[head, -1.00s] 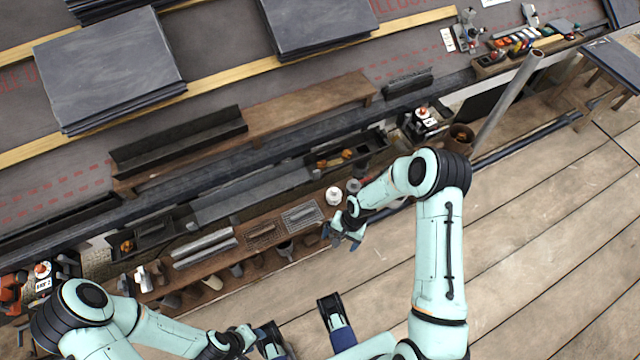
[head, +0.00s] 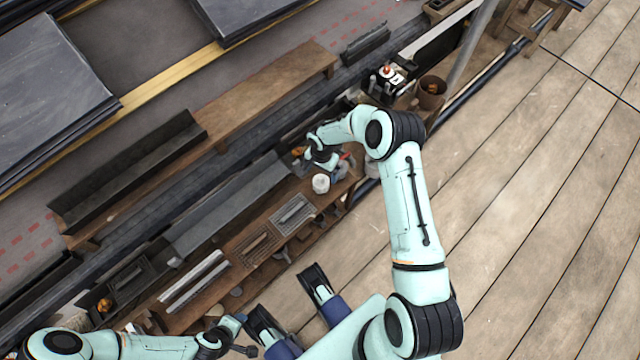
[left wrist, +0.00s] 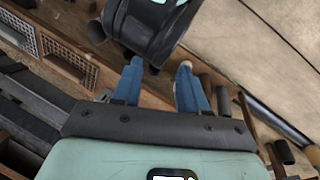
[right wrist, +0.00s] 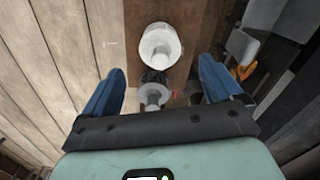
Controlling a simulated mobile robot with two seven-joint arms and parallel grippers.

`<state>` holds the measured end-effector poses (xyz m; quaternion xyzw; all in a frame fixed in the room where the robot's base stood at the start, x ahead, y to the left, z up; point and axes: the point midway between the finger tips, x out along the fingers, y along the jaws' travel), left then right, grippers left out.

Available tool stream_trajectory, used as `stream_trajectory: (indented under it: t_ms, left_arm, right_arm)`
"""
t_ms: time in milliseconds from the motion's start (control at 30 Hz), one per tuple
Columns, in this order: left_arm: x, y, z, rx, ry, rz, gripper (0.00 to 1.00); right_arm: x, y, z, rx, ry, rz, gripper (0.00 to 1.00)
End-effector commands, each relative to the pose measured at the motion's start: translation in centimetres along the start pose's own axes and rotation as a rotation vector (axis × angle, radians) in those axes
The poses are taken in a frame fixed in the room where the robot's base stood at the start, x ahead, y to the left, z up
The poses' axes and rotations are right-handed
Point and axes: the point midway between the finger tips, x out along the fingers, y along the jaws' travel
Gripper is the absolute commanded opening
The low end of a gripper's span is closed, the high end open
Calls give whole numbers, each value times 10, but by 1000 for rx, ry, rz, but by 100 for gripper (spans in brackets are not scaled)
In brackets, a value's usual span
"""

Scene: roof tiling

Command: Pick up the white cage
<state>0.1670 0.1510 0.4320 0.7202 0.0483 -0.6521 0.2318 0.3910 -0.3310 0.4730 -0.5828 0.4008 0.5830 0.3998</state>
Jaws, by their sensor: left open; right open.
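A light grey mesh-topped cage (head: 293,213), the closest match to the white cage, sits on the long wooden bench. It also shows at the upper left of the left wrist view (left wrist: 19,31). A browner mesh cage (head: 257,248) lies beside it, also in the left wrist view (left wrist: 66,62). My right gripper (head: 330,160) is open over the bench's far end, up-right of the light cage. In the right wrist view, a white round pot (right wrist: 160,45) lies ahead between its open fingers (right wrist: 163,78). My left gripper (left wrist: 160,75) is open and empty, low beside the bench.
Pale metal bars (head: 195,281) lie on the bench (head: 228,262) near the brown cage. A brown bucket (head: 431,92) stands beyond the right gripper. Dark slate stacks (head: 45,90) lie on the roof. The plank floor (head: 540,200) is clear at right.

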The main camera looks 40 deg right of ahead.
Motion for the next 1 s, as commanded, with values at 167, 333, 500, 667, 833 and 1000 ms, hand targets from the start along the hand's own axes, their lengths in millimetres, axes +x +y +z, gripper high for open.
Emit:
stream_trajectory:
  t_ms: [167, 333, 500, 667, 833, 1000]
  left_arm:
    - [3, -1, -4, -1, 13, -1, 43]
    - [12, -4, -15, -4, 41, -3, 43]
    - [17, -7, -25, -6, 72, -5, 43]
    - [18, -7, -27, -6, 78, -5, 43]
    - [17, -7, -27, -6, 77, -5, 43]
    - [17, -7, -27, -6, 76, -5, 43]
  right_arm:
    - [13, 0, 0, 1, -1, 0, 92]
    - [38, 1, 3, 1, -3, 1, 92]
    - [59, 0, 3, 0, -2, 0, 92]
    - [62, 0, 2, 0, 0, -2, 92]
    - [61, 0, 2, 0, 0, -2, 79]
    - [61, 0, 2, 0, 0, -1, 33]
